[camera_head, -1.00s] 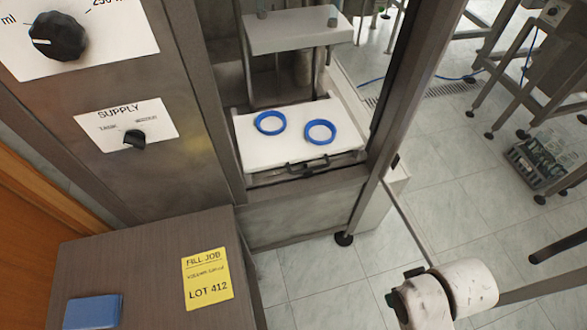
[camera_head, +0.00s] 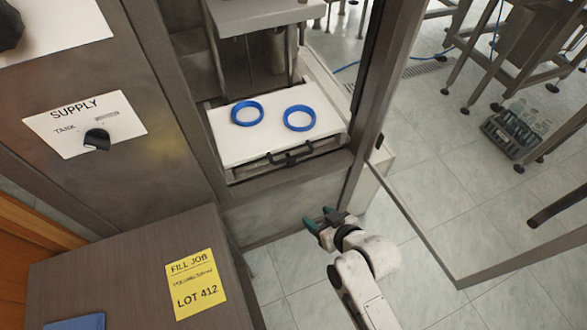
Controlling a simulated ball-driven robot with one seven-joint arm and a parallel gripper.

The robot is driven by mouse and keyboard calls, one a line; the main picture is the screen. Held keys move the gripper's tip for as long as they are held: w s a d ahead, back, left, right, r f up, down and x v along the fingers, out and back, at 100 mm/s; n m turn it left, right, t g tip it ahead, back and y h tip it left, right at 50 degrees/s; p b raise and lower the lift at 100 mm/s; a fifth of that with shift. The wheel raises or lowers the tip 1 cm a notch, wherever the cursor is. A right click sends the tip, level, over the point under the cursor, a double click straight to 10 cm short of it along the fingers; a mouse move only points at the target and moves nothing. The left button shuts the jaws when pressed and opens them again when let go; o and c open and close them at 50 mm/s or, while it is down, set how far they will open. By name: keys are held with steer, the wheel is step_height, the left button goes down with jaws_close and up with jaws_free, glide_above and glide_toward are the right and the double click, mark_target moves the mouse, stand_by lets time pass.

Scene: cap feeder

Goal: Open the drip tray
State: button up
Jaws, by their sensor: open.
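The drip tray (camera_head: 232,147) is a white slab low in the machine's metal frame, seated behind the front beam. Two blue rings lie on it, a left ring (camera_head: 247,113) and a right ring (camera_head: 299,118). A dark bar handle (camera_head: 290,156) sits at the tray's front edge. My gripper (camera_head: 318,220) has dark green-tipped fingers and is open and empty. It is in front of and below the tray handle in the picture, slightly to its right, apart from it. Nothing covers the handle.
A metal post (camera_head: 375,100) stands right of the tray, and an open framed door (camera_head: 435,240) extends toward the front right. A brown cabinet (camera_head: 130,262) with a yellow job note (camera_head: 196,284) stands front left. A crate of bottles (camera_head: 517,130) is on the floor at right.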

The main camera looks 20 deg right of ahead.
mark_target(292, 163)
steer(key=w+t, duration=0.2)
steer(key=w, duration=0.4)
steer(key=w+m+t+h+b, duration=0.1)
steer(key=w+t, duration=0.2)
steer(key=w, duration=0.3)
steer(key=w+t+h, duration=0.1)
steer(key=w+t, duration=0.1)
steer(key=w, duration=0.4)
steer(key=shift+f+t+b, duration=0.2)
steer(key=shift+t+b, duration=0.1)
steer(key=shift+t, duration=0.1)
steer(key=shift+c, duration=0.5)
jaws_close()
